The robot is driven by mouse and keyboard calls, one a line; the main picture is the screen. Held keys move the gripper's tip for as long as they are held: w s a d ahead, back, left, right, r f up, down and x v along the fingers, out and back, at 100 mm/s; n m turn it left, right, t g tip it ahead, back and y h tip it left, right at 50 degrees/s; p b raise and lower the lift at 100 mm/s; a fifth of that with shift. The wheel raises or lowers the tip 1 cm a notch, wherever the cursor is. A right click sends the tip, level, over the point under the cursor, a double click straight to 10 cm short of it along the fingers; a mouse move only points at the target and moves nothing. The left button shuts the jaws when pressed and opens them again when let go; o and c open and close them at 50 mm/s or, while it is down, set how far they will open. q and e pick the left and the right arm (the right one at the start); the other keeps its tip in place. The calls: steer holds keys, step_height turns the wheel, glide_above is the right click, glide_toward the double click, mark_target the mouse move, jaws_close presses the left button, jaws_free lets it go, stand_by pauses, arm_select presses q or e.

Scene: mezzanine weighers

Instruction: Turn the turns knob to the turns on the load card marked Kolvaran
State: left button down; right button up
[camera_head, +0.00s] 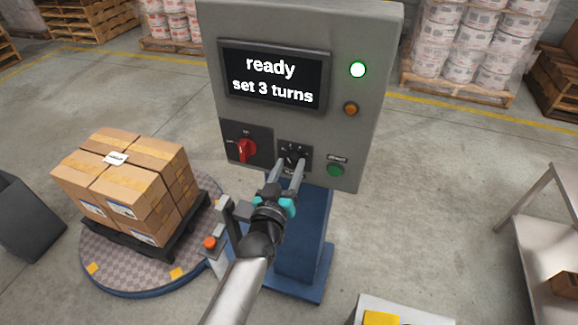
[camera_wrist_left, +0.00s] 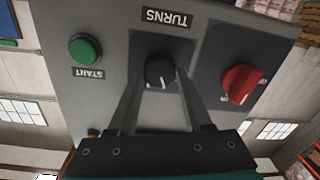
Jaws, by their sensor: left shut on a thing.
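The black turns knob (camera_head: 293,154) sits on a dark plate low on the grey control cabinet (camera_head: 300,20). In the left wrist view the turns knob (camera_wrist_left: 159,71) is under a label reading TURNS, upside down in that picture. My left gripper (camera_head: 292,168) has its fingers on both sides of the knob and is shut on it; the left wrist view also shows the fingers (camera_wrist_left: 158,80). The cabinet's screen (camera_head: 273,80) reads "ready" and "set 3 turns". I see no readable load card marked Kolvaran. My right gripper is not in view.
A red switch (camera_head: 246,149) is left of the knob and a green start button (camera_head: 336,170) is right of it. A green lamp (camera_head: 358,69) is lit. Boxes (camera_head: 130,180) stand on a turntable (camera_head: 110,272) at left. A metal table (camera_head: 535,235) is at right.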

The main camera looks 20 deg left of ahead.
arm_select(q)
steer(key=n+p, duration=0.1)
steer(key=n, duration=0.2)
steer(key=shift+a+r, duration=0.1)
steer(key=shift+n+p, duration=0.4)
steer(key=shift+n, duration=1.4)
steer(key=shift+c, duration=1.6)
jaws_free()
steer(key=s, duration=1.5)
steer(key=shift+r+b, duration=0.15)
steer(key=shift+b, duration=0.15)
steer(key=shift+s, duration=0.1)
